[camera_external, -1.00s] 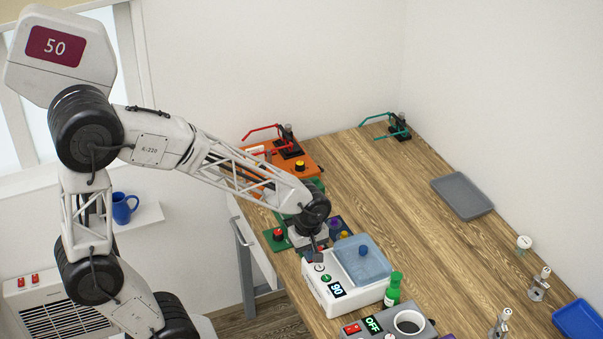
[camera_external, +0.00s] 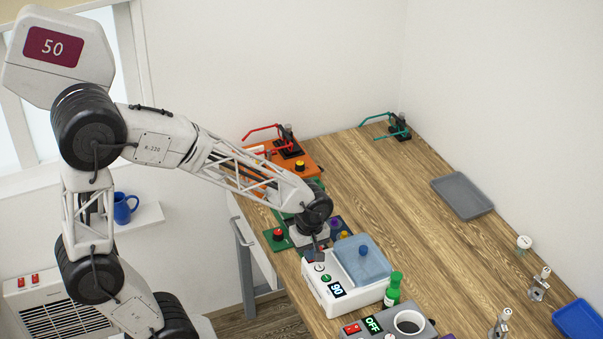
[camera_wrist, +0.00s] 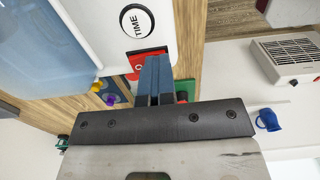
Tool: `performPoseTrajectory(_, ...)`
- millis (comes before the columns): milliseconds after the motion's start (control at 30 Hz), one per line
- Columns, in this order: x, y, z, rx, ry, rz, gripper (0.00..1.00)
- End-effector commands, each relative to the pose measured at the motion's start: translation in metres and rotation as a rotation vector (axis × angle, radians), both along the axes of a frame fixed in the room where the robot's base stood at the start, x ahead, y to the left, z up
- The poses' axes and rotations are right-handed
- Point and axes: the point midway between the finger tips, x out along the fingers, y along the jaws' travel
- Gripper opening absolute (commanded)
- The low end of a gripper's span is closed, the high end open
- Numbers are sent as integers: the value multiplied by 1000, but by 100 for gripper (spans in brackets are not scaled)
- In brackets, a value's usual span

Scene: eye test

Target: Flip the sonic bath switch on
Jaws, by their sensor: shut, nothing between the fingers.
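The sonic bath (camera_external: 345,298) is a white box with a blue clear lid (camera_external: 365,262) and a display reading 90, on the wooden table. In the wrist view the bath's white top (camera_wrist: 100,25) carries a round TIME knob (camera_wrist: 137,20) and a red switch (camera_wrist: 137,66) with a white mark. My gripper (camera_wrist: 156,62) is shut and empty. Its tips overlap the right part of the switch; I cannot tell whether they touch it. In the external view my gripper (camera_external: 320,253) is at the bath's far left end, and the switch is hidden there.
A green bottle (camera_external: 393,289) stands right beside the bath. A grey device (camera_external: 390,333) with a red switch and an OFF display is in front. The table's middle (camera_external: 400,205) is clear.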

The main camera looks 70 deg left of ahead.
Motion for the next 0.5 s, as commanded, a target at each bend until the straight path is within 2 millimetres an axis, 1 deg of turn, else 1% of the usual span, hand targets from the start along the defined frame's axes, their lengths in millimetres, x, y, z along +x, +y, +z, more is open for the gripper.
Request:
performPoseTrajectory(33,6,0,-8,-1,-4,0,0)
performPoseTrajectory(167,8,0,-6,-1,-7,-1,0)
performPoseTrajectory(367,5,0,-7,-1,-2,-1,0)
performPoseTrajectory(500,4,0,-5,-1,0,-1,0)
